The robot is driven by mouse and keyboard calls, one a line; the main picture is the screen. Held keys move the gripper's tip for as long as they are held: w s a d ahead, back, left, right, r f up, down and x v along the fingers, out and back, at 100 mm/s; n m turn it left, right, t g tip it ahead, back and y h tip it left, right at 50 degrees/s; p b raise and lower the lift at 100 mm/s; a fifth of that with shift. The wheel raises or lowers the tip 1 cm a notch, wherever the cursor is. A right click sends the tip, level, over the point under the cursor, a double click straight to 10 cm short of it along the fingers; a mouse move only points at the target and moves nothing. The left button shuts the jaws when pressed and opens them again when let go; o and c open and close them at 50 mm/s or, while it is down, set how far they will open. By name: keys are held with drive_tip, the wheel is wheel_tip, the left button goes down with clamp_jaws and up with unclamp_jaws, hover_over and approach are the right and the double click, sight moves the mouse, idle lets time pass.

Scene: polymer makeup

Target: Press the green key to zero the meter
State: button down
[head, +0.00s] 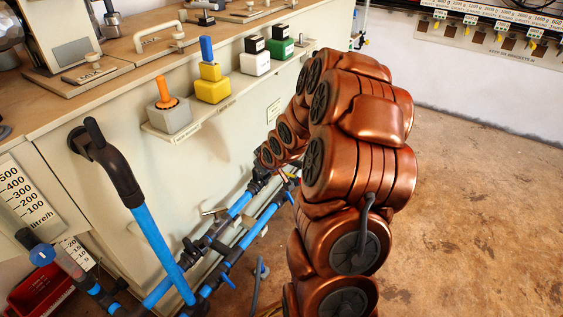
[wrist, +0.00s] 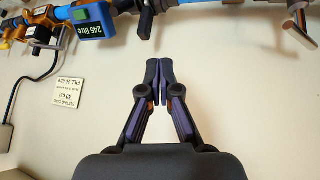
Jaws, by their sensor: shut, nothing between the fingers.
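The meter (wrist: 88,27) is at the upper left of the wrist view, upside down on a pipe. The tips are to the right of the meter and below the pipe line in the picture, apart from the meter. In the head view my copper arm hides the gripper and the meter.
Blue and black pipes (head: 155,240) run along the cream cabinet (head: 225,150). A shelf above holds a grey block with an orange handle (head: 167,102), a yellow block (head: 212,83) and others. A label (wrist: 67,95) and a black cable are on the panel. Open floor (head: 480,200) is at right.

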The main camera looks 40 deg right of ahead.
drive_tip(key=d+f+t+h, duration=0.1)
drive_tip(key=d+t, duration=0.2)
drive_tip(key=d, duration=0.6)
drive_tip(key=d+f+m+t+h, duration=0.1)
drive_tip(key=d+t, duration=0.3)
drive_tip(key=d, duration=0.5)
drive_tip(key=shift+d+f+h, duration=0.3)
drive_tip(key=shift+d+h, duration=0.05)
drive_tip(key=shift+h, duration=0.25)
drive_tip(key=w+a+f+b, duration=0.1)
drive_tip(key=w+f+b, duration=0.2)
drive_tip(key=w+f, duration=0.2)
drive_tip(key=shift+w+a+f, duration=0.25)
drive_tip(key=shift+a+f, duration=0.1)
drive_tip(key=shift+f, duration=0.55)
drive_tip(key=shift+w+f, duration=0.25)
drive_tip(key=shift+f, duration=0.15)
